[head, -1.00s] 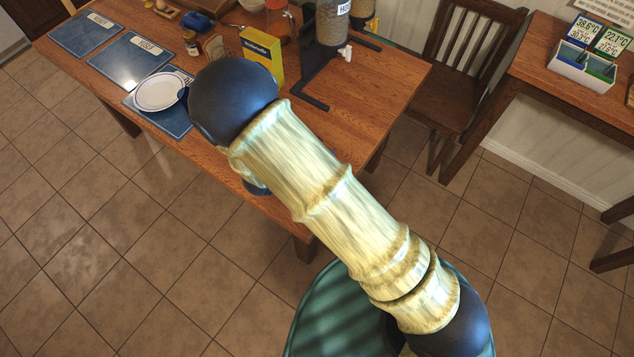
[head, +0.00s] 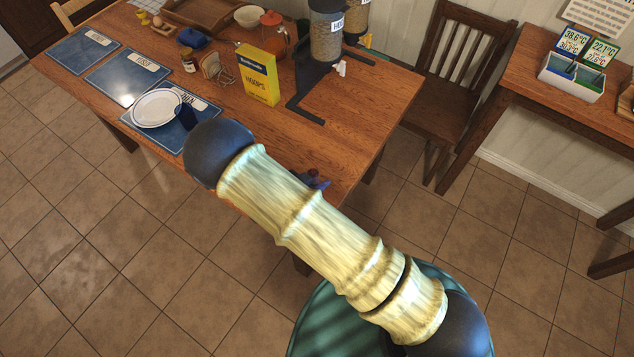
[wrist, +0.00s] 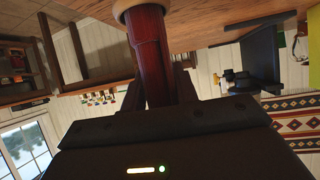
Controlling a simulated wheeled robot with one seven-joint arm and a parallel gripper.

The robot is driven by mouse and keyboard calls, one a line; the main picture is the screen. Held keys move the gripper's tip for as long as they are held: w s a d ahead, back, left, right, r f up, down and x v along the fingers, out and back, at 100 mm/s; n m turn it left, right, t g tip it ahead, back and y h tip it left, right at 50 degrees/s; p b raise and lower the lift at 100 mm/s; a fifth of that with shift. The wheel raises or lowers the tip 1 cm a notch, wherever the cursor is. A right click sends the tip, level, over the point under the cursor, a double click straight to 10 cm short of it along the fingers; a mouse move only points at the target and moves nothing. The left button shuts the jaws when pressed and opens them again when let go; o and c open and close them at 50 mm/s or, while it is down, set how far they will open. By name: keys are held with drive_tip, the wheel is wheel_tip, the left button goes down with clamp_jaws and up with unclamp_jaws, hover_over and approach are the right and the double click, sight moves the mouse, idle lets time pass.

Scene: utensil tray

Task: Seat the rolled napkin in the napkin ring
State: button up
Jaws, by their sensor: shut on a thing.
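The rolled napkin (wrist: 148,55) is a dark red roll in the wrist view, standing out from my gripper (wrist: 168,103) toward the wooden table. My gripper is shut on it. A tan ring (wrist: 140,7) shows at the napkin's far end, at the top edge of the wrist view, partly cut off. It looks to be around or against that end; how deep the napkin sits in it I cannot tell. In the head view only a small bluish and reddish part by my gripper (head: 317,181) shows past my arm, over the table's near right part. The arm hides the rest.
On the table (head: 350,130) stand a yellow box (head: 258,75), a dispenser (head: 326,35) on a dark base, and a jar (head: 188,63). A white plate (head: 157,108) and a dark blue cup (head: 186,116) are on the near blue mat.

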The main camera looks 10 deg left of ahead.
drive_tip(key=shift+f, duration=1)
drive_tip(key=shift+f, duration=0.25)
drive_tip(key=o, duration=1)
drive_tip(key=shift+c, duration=0.2)
drive_tip(key=shift+r, duration=0.1)
drive_tip(key=shift+s, duration=0.15)
drive_tip(key=shift+r, duration=0.2)
drive_tip(key=shift+s+a, duration=0.15)
drive_tip(key=shift+a, duration=0.05)
drive_tip(key=b+v, duration=0.1)
drive_tip(key=v, duration=1)
drive_tip(key=shift+r+b, duration=0.2)
drive_tip(key=shift+b, duration=0.15)
